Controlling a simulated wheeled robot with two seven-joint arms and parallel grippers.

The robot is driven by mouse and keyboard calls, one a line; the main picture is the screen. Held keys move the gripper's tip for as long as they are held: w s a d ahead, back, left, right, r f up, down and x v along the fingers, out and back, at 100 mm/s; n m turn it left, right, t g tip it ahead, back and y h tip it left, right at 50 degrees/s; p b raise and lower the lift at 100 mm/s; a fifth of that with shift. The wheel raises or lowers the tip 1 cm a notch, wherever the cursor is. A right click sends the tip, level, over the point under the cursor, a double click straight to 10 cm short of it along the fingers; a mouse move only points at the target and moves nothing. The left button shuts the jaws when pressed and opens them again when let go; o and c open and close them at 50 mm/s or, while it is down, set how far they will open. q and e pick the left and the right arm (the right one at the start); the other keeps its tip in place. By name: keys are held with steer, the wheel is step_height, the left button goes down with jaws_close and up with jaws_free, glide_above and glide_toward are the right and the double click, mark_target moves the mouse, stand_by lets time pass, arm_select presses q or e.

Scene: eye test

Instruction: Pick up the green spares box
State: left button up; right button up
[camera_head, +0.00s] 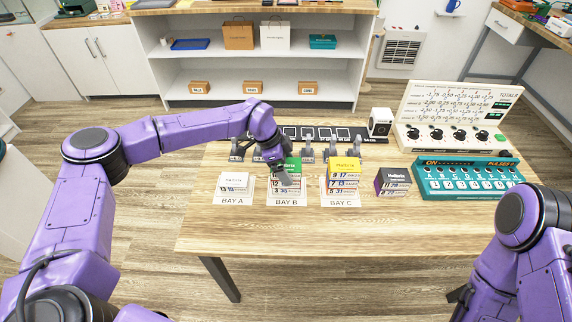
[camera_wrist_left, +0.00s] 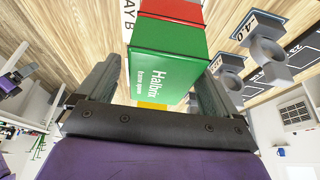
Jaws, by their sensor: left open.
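The green spares box (camera_head: 294,164) tops the stack at BAY B on the table, partly hidden by my left gripper in the head view. In the left wrist view the green box (camera_wrist_left: 166,68) shows between the two fingers, with a red box (camera_wrist_left: 188,12) against it. My left gripper (camera_head: 284,178) is open, reaching down at the green box. Its fingers stand on either side of the box in the wrist view; whether they touch it I cannot tell. My right arm shows at the lower right of the head view, its gripper out of frame.
A dark box (camera_head: 392,182), a teal switch panel (camera_head: 467,180) and a white speaker-like box (camera_head: 381,122) stand to the right. The front tabletop (camera_head: 300,232) is clear.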

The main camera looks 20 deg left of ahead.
arm_select(q)
steer(key=c, duration=1.1)
